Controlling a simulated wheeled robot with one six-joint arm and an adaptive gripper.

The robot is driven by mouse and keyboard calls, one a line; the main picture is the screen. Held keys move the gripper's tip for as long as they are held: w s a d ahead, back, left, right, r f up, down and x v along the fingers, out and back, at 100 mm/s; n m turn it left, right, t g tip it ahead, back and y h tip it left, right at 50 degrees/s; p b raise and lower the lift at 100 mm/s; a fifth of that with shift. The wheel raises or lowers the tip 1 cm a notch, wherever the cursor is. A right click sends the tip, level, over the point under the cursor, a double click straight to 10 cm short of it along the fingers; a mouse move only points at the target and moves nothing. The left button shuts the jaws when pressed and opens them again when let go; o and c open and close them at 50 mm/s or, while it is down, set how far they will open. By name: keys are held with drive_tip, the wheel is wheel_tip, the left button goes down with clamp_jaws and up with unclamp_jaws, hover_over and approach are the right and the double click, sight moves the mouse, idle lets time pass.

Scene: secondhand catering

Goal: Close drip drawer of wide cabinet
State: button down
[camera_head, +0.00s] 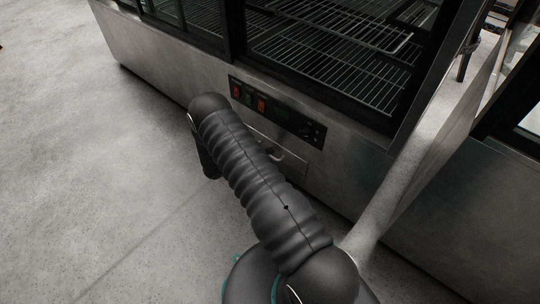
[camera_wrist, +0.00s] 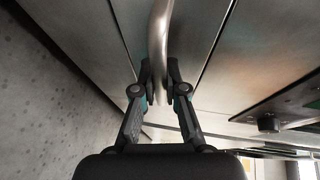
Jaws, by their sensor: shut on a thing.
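The wide cabinet (camera_head: 160,55) is a steel, glass-fronted display unit with wire shelves. The drip drawer (camera_head: 302,153) is a small steel front low on it, below the control panel, partly hidden by my arm. Its bar handle (camera_head: 286,157) shows just past my arm. In the wrist view, my gripper (camera_wrist: 160,80) is shut on the curved metal handle (camera_wrist: 160,32), with one finger on each side. The drawer front (camera_wrist: 190,35) lies behind it, with dark seams on both sides. I cannot tell how far the drawer stands out. My gripper is hidden in the head view.
The control panel (camera_head: 278,114) with switches and a knob is above the drawer; its knob (camera_wrist: 268,124) is right of my gripper in the wrist view. Another steel unit (camera_head: 455,215) stands at the right. The concrete floor (camera_head: 75,170) at left is clear.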

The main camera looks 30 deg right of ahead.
drive_tip(key=shift+w+d, duration=0.1)
drive_tip(key=c, duration=1.5)
unclamp_jaws()
drive_tip(key=a+r, duration=0.2)
drive_tip(key=a, duration=0.9)
drive_tip(key=shift+a, duration=0.4)
drive_tip(key=shift+r, duration=0.1)
